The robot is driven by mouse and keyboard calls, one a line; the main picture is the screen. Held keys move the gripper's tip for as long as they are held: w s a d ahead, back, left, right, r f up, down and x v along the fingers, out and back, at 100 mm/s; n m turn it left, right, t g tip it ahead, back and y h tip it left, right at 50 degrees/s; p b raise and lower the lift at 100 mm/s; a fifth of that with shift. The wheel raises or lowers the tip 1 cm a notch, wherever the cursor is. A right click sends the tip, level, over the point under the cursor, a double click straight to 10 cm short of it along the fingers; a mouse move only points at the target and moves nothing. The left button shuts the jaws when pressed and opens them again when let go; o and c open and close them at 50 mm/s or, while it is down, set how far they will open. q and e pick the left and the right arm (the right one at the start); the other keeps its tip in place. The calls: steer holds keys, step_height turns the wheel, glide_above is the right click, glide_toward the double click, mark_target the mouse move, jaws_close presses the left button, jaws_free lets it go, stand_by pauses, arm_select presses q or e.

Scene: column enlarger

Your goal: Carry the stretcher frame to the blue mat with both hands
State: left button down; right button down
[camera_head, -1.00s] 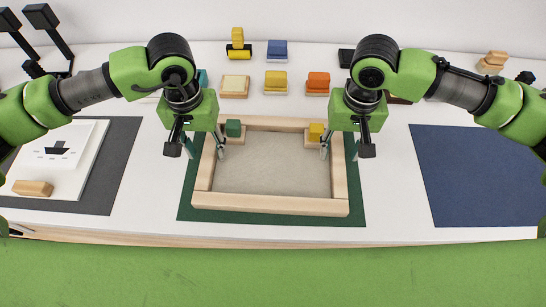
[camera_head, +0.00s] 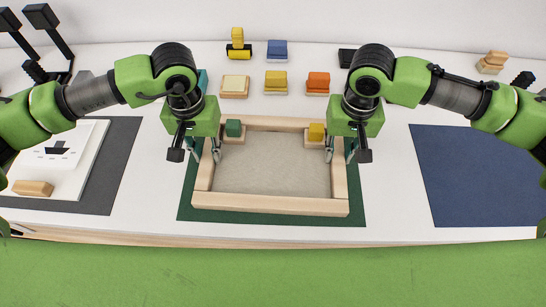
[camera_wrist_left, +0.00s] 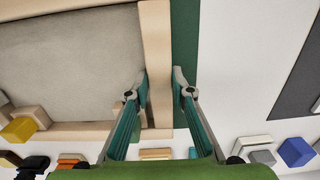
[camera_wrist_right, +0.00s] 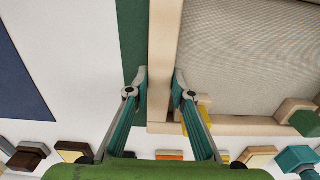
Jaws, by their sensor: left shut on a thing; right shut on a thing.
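The stretcher frame (camera_head: 270,204) is a pale wooden rectangle around a grey-beige panel. It lies on the green mat (camera_head: 357,215) in the middle of the table. My left gripper (camera_head: 204,155) is shut on the frame's left bar, with one finger on each side; the left wrist view shows that bar (camera_wrist_left: 157,50). My right gripper (camera_head: 339,155) is shut on the right bar in the same way, and this bar shows in the right wrist view (camera_wrist_right: 164,50). The blue mat (camera_head: 480,175) lies flat and empty at the right.
A green block (camera_head: 233,128) and a yellow block (camera_head: 316,132) sit on wooden pieces at the frame's far inner corners. Several coloured blocks, such as an orange one (camera_head: 318,81), stand behind. A dark grey mat (camera_head: 115,165) lies left. White table is clear between green and blue mats.

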arm_select(q)
steer(key=shift+w+r, duration=0.1)
steer(key=shift+r, duration=0.1)
arm_select(e)
steer(key=shift+w+r, duration=0.1)
steer(key=shift+r, duration=0.1)
